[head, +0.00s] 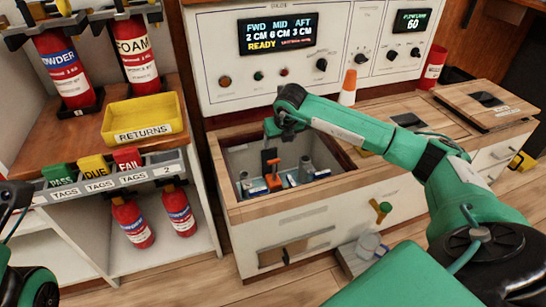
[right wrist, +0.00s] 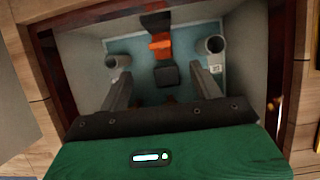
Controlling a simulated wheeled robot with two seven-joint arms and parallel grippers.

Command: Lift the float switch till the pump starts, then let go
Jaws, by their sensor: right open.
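An orange float switch with dark parts (head: 273,183) stands inside the open well (head: 235,160) in the wooden counter. In the right wrist view its orange block (right wrist: 160,46) lies ahead of my fingers, with a dark block below it in the picture. My right gripper (right wrist: 161,75) is open and empty, pointing down into the well, its fingers apart on either side of the dark block. In the head view my right gripper (head: 272,130) is over the well's back part; its fingertips are hard to make out. The display (head: 278,34) reads FWD 2, MID 6, AFT 3 CM, READY. My left gripper is out of view.
Grey cylinders (right wrist: 208,45) flank the switch inside the well, and the well walls are close around. A yellow returns tray (head: 112,122) and extinguishers (head: 135,55) are at the left.

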